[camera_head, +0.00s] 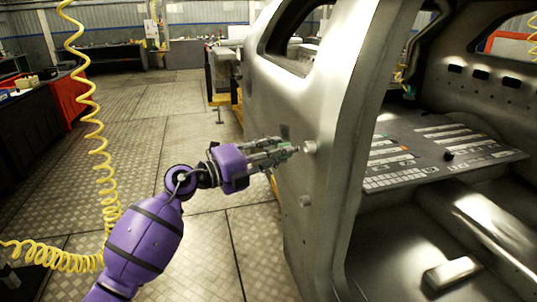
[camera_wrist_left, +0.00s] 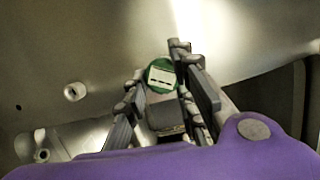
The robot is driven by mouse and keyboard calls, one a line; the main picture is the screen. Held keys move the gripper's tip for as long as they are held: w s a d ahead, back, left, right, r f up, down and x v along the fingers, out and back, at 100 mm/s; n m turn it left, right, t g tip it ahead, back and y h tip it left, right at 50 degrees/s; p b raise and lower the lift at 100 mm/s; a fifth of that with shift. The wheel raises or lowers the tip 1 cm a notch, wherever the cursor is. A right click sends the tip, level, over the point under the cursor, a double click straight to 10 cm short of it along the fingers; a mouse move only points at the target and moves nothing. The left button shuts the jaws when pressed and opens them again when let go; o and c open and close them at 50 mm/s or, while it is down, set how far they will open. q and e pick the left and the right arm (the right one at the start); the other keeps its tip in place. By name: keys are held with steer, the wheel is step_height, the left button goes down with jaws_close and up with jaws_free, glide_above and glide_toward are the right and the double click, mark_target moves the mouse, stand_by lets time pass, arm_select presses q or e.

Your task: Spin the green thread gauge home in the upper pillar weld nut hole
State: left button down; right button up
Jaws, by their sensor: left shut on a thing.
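The green thread gauge (camera_wrist_left: 161,74), with a white label on its end, sits between the fingertips of my left gripper (camera_wrist_left: 160,85) in the left wrist view. In the head view my left gripper (camera_head: 284,150) is shut on it, its tips close to the upper weld nut (camera_head: 310,147) on the bare metal pillar (camera_head: 345,120). I cannot tell whether the gauge touches or enters the nut hole. The lower weld nut (camera_head: 305,201) is below it on the same pillar. My right gripper is not in view.
A grey panel board (camera_head: 440,150) with labelled strips lies inside the car body, right of the pillar. A coiled yellow hose (camera_head: 90,120) hangs at the left. The tiled floor (camera_head: 170,120) left of the body is open. Benches (camera_head: 110,58) stand at the back.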

arm_select(q)
steer(key=shift+d, duration=0.15)
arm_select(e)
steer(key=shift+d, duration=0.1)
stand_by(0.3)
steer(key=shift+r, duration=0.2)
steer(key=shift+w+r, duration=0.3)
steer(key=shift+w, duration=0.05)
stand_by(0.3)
arm_select(q)
steer(key=shift+p, duration=0.35)
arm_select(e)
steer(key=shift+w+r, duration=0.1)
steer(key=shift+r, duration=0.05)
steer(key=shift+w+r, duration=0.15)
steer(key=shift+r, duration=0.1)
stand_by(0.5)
